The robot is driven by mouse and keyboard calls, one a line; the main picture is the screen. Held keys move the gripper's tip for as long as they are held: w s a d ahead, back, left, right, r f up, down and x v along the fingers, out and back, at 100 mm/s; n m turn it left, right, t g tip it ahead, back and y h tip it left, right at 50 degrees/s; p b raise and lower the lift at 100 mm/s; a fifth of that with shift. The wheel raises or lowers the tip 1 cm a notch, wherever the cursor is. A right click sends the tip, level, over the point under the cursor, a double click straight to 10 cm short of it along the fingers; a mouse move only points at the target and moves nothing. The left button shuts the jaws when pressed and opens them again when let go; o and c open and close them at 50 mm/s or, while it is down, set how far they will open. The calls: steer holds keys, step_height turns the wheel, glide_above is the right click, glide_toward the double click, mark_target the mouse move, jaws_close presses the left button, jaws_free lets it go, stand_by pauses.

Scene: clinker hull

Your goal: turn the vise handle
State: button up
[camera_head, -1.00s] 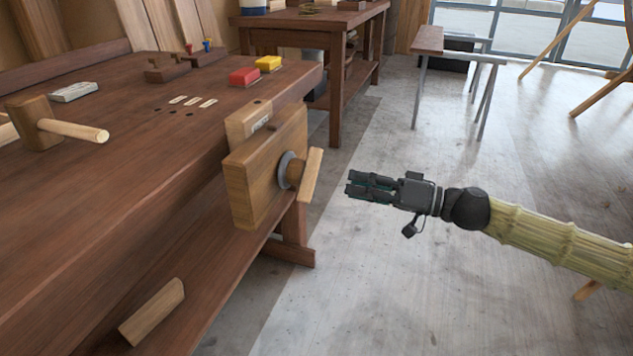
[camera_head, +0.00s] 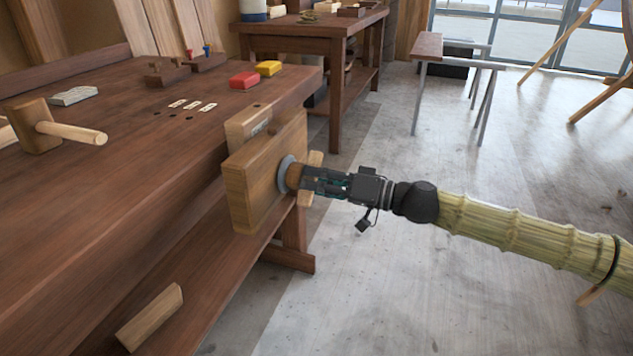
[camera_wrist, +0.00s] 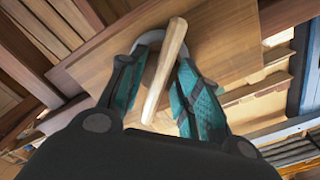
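The vise (camera_head: 248,178) has a wide wooden jaw on the end of the bench, with a round metal collar on its outer face. Its wooden handle bar (camera_head: 305,198) is partly hidden behind my gripper (camera_head: 309,180) in the head view. In the wrist view the handle (camera_wrist: 165,68) runs as a pale, slightly tilted bar between the two teal-padded fingers of my gripper (camera_wrist: 155,95). The fingers are apart, with a visible gap beside the bar, more on the right side. The vise jaw (camera_wrist: 215,45) lies behind it.
A wooden mallet (camera_head: 40,125), a red box (camera_head: 243,80) and a yellow box (camera_head: 268,68) lie on the workbench (camera_head: 110,200). A wood block (camera_head: 150,317) lies on the lower shelf. The floor (camera_head: 420,230) around my arm is clear.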

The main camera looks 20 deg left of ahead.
steer(key=shift+c, duration=0.2)
jaws_close()
steer(key=shift+m, duration=0.5)
steer(key=shift+r+m+p, duration=0.1)
steer(key=shift+m+p, duration=1.15)
steer(key=shift+m, duration=2.65)
